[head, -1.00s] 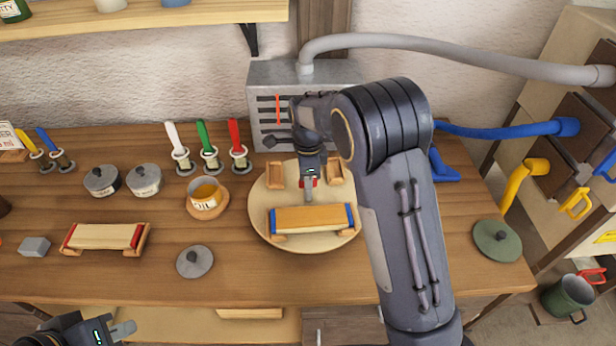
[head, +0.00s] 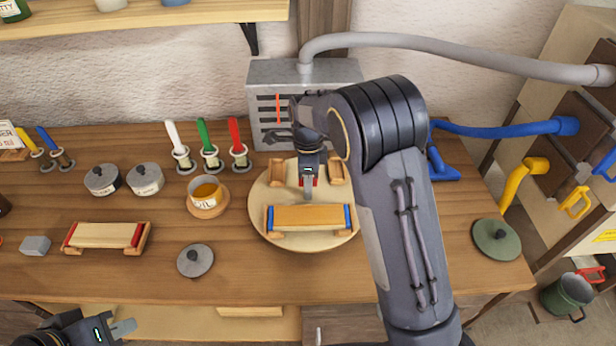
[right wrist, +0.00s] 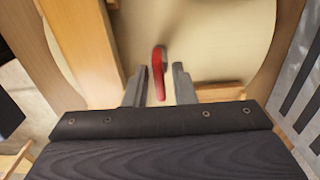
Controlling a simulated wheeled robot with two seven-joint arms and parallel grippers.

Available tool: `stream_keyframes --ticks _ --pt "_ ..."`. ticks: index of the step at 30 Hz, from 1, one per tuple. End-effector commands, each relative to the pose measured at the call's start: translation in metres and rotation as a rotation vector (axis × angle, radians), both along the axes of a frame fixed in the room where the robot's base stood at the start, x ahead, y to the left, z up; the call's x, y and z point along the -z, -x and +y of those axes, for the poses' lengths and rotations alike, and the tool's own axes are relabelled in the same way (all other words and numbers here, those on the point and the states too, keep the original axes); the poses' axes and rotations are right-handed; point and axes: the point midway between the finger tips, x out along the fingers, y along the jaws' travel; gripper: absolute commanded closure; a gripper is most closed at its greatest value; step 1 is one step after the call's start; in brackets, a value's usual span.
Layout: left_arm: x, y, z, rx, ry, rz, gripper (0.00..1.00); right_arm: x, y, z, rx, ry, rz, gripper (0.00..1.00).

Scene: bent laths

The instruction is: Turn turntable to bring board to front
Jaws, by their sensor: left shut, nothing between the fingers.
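The turntable (head: 260,218) is a round pale wooden disc on the bench. The board (head: 309,217), a wooden slat with blue ends on low supports, lies across its near side, nearly level in the head view. A small red handle (right wrist: 158,72) stands up from the disc. My right gripper (right wrist: 160,84) reaches down over the disc behind the board, its two fingers apart with the red handle between them, touching neither visibly. My left gripper (head: 127,327) is shut and empty at the lower left, in front of the bench. My right arm hides the disc's right edge.
A red-ended slat (head: 103,236), a grey lid (head: 195,260) and an oil cup (head: 206,195) stand left of the turntable. A grey metal box (head: 270,100) is behind it. A green lid (head: 496,239) lies at the right. The bench front is mostly clear.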

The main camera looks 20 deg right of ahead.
Motion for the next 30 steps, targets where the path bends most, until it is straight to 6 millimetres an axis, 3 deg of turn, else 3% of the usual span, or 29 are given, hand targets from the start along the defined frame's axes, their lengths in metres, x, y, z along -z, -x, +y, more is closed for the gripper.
stream_keyframes --ticks 11,24,30 --pt "0.001 0.0 0.0 0.0 0.0 0.0 1.0 -0.002 0.0 0.0 -0.003 0.0 0.0 0.69" --pt "0.009 0.0 0.0 0.0 0.0 0.0 1.0 -0.067 0.0 0.0 -0.002 -0.001 -0.001 0.69" --pt "0.009 0.0 0.0 0.0 0.0 0.0 1.0 -0.078 0.0 0.0 -0.002 0.0 0.001 0.69"
